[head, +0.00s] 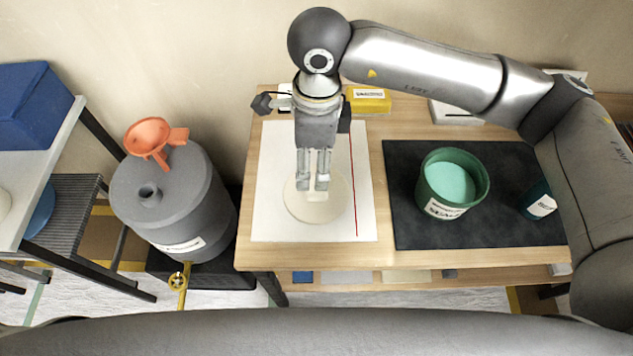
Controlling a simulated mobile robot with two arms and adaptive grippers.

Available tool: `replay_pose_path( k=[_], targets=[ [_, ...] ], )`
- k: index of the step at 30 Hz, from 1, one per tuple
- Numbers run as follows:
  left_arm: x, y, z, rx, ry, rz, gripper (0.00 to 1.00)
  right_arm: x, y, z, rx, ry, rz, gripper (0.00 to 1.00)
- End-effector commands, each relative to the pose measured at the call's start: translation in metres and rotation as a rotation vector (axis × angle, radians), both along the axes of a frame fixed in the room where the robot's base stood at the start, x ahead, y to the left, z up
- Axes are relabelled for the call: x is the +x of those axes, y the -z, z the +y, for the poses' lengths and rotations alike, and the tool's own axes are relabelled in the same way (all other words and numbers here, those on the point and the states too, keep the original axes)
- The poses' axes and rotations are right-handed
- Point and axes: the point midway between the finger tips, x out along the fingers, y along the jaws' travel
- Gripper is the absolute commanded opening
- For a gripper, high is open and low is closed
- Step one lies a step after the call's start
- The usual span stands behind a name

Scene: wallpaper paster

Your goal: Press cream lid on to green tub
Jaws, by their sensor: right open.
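The cream lid (318,208) is a round disc with a small raised grip in its middle, lying flat on a white sheet (275,225) on the wooden table. My right gripper (313,186) points down right over the lid, its two fingertips at the raised grip with a narrow gap between them. I cannot tell whether the fingertips touch the grip. The green tub (480,184) stands upright and uncovered on a dark mat (408,225) to the right, with teal contents and a white label. My left gripper is not in view.
A dark green labelled container (537,201) is beside the tub, partly behind my right arm. A yellow box (369,99) is at the table's back. A grey drum (165,205) with an orange funnel (152,137) stands left of the table. The mat's left part is clear.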

Motion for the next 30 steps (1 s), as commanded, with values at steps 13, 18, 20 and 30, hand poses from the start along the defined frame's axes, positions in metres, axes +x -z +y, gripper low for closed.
replay_pose_path(
  k=[13, 18, 20, 30],
  targets=[
    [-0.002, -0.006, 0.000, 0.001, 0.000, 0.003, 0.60, 0.008, 0.051, -0.011, -0.053, 0.007, -0.029, 0.66],
    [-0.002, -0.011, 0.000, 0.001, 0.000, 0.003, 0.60, 0.009, 0.063, -0.010, -0.053, 0.008, -0.027, 0.66],
    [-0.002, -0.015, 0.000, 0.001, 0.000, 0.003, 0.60, 0.008, 0.072, -0.009, -0.053, 0.008, -0.025, 0.66],
    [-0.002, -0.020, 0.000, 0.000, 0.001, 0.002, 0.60, 0.010, 0.106, -0.007, -0.049, 0.006, -0.029, 0.66]
  ],
)
